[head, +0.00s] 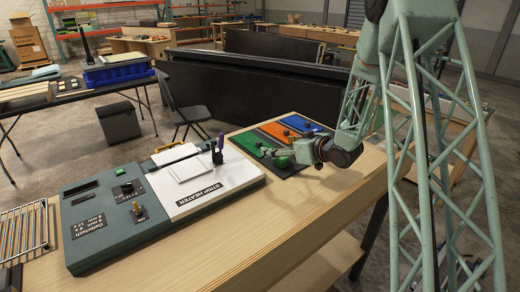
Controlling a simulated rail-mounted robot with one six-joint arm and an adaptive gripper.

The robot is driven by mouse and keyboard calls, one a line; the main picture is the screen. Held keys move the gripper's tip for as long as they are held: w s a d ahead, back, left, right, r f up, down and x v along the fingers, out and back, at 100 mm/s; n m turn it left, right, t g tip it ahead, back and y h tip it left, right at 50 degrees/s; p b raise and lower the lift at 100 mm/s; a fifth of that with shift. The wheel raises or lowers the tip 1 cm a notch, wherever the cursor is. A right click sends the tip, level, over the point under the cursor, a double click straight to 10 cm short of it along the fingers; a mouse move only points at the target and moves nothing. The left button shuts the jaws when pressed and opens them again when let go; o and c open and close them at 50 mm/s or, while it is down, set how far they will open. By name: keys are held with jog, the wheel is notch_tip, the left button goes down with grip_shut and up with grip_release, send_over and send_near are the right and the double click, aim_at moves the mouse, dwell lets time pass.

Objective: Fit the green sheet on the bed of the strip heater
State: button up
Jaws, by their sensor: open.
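The green sheet (244,141) lies flat on a dark mat (262,131) on the wooden bench, to the right of the strip heater. My gripper (272,155) is open and low over the near part of the green sheet; I cannot tell whether it touches it. The gripper and wrist hide part of the sheet. The strip heater (240,174) has a white top and a dark green control box (100,225). Its pale, raised bed (190,168) shows no sheet on it. A purple-handled lever (219,147) stands upright at the bed's right side.
An orange sheet (272,130) and a blue sheet (300,122) lie beside the green one on the mat, with small dark pieces on them. A wire rack (24,232) stands at the bench's left end. The bench front (250,225) is clear.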

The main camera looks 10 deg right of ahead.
aim_at(261, 144)
jog(key=shift+w+a, duration=0.1)
jog(key=shift+w, duration=0.05)
jog(key=shift+b+x, duration=0.65)
jog(key=shift+x, duration=3.55)
jog(key=shift+b+x, duration=0.65)
jog(key=shift+x, duration=1.95)
jog(key=c, duration=1.1)
jog(key=shift+r, duration=0.1)
